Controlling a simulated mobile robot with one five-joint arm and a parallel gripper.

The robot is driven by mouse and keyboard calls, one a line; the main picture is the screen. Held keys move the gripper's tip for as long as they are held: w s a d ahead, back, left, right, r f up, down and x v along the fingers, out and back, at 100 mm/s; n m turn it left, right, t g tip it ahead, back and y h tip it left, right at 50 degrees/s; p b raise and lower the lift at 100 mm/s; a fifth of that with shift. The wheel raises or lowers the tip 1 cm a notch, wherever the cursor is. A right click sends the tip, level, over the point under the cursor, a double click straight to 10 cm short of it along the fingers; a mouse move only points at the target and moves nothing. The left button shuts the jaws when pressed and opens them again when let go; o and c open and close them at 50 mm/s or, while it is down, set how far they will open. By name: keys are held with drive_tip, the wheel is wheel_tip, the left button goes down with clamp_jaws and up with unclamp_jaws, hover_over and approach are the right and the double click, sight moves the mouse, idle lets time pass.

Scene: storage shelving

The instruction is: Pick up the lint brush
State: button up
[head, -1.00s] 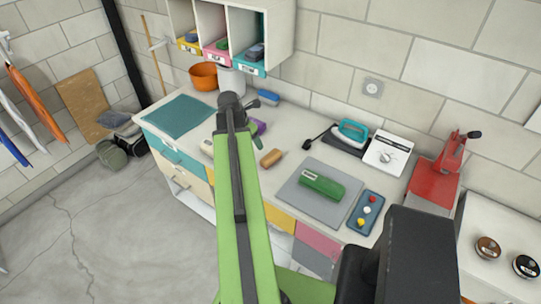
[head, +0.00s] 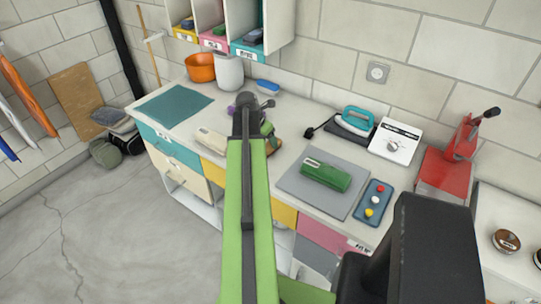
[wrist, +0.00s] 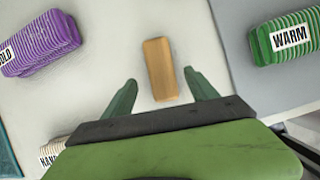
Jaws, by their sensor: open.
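A tan wooden block-shaped thing (wrist: 160,68), which I take for the lint brush, lies on the white counter in the wrist view; no bristles show. My gripper (wrist: 160,84) is open and empty, with one green finger to each side of the block's near part. Its height above the counter is hard to tell. In the head view my gripper (head: 264,130) is over the counter and hides most of the block; only a brown bit (head: 274,146) shows beside it.
A purple "COLD" bundle (wrist: 42,45) lies left and a green "WARM" bundle (wrist: 285,38) right on a grey mat (head: 342,202). A cream bundle (head: 211,141), blue brush-like thing (head: 267,87), iron (head: 356,121) and button panel (head: 372,203) are also on the counter.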

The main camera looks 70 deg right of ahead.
sight(270, 147)
drive_tip(key=b+x, duration=0.4)
drive_tip(key=x, duration=0.1)
drive_tip(key=shift+s+d+b, duration=0.2)
drive_tip(key=shift+b, duration=0.15)
drive_tip(key=shift+r, duration=0.1)
drive_tip(key=shift+c, duration=0.2)
clamp_jaws()
